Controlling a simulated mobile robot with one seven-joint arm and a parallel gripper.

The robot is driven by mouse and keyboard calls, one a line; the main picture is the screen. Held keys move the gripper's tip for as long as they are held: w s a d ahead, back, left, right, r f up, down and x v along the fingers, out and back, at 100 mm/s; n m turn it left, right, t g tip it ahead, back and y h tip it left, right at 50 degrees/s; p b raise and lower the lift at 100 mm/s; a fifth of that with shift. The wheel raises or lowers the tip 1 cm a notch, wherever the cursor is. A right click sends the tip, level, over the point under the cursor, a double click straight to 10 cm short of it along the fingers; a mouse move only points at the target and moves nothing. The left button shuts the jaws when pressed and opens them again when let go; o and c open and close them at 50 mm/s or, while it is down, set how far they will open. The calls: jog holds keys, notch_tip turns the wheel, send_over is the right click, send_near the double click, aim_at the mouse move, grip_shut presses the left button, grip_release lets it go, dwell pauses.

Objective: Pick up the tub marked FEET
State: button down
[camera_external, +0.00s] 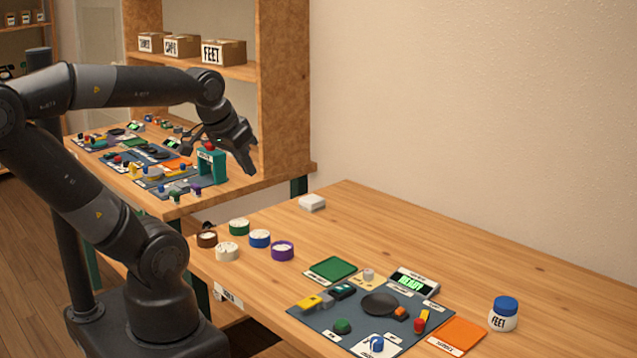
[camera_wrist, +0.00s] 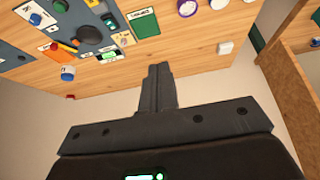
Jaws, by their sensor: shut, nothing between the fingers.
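The tub marked FEET (camera_external: 503,318) is a small white tub with a blue lid. It stands upright near the right side of the near wooden table, beside an orange pad. In the wrist view a small blue-and-white tub (camera_wrist: 67,74) beside the orange pad appears to be the same one, its label unreadable. My gripper (camera_external: 250,170) is up in the air, far to the left of and behind the tub. Its fingers (camera_wrist: 158,72) are shut together, with nothing between them.
A dark panel (camera_external: 325,325) with dials, switches and a green display lies left of the tub. Several round lidded discs (camera_external: 260,239) and a white block (camera_external: 312,202) lie farther back. A box also marked FEET (camera_external: 223,52) sits on a shelf. The table's back right is clear.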

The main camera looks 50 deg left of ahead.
dwell(0.4)
jog(key=shift+c, duration=1.9)
grip_release()
